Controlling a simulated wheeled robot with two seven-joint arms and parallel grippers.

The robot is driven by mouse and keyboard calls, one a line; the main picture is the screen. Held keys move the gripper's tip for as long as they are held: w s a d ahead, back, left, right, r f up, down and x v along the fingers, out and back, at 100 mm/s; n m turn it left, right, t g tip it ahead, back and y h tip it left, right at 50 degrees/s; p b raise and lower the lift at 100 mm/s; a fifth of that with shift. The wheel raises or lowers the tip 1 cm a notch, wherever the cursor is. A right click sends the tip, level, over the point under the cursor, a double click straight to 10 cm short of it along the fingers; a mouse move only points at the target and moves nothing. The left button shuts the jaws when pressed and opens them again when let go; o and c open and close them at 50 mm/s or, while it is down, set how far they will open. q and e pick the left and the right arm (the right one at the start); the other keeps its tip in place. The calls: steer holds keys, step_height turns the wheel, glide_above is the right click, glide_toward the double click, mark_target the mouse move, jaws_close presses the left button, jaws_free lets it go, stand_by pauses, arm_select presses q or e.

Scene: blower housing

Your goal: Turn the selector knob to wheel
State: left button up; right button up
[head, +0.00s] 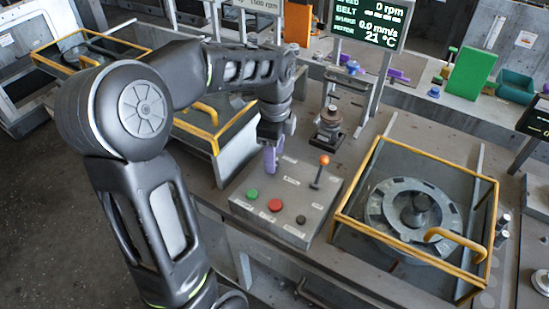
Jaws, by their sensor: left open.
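A grey control box (290,236) stands on the bench with a green button (252,194), a red button (275,205), a small dark round control (301,220) and an orange-tipped lever (320,172). My left gripper (271,168) points down over the back left part of the box top, behind the green and red buttons. Its purple fingers are open. The selector knob is not clearly seen; the fingers may hide it, and I cannot tell whether they touch anything. Small labels on the box are too small to read. My right gripper is not in view.
A yellow-framed guard (345,213) surrounds a round grey housing (385,215) to the right. A dark fixture (328,130) stands behind the box. A display (371,22) showing 0 rpm stands at the back. The lever rises close to the right of my gripper.

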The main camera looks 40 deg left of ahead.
arm_select(q)
step_height(320, 180, up, 6)
steer(key=shift+f, duration=0.1)
stand_by(0.7)
